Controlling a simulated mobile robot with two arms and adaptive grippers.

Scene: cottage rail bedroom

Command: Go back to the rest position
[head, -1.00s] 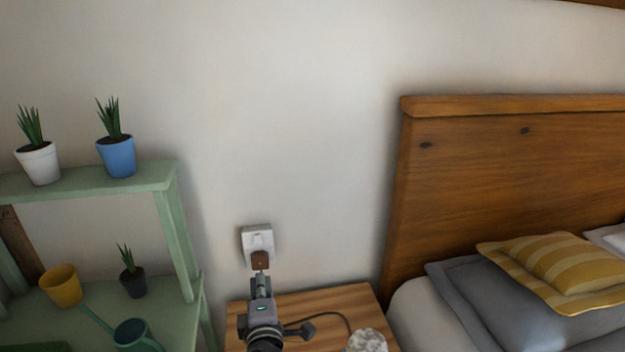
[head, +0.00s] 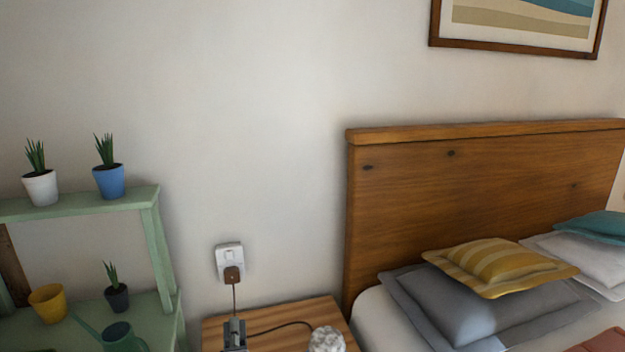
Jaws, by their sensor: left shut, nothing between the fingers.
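My left gripper (head: 235,330) shows at the bottom edge of the head view, over the left part of the wooden nightstand (head: 270,313). Only its front end is in the picture. It is shut and empty, below and apart from the brown plug (head: 233,275). The plug sits at the lower part of the white wall socket (head: 229,255), and a brown cord runs down from it behind the gripper. My right gripper is not in view.
A dark cord and a pale rough lump (head: 327,340) lie on the nightstand. A green shelf (head: 80,203) with potted plants and a watering can (head: 117,337) stands left. A bed with a wooden headboard (head: 480,190) stands right.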

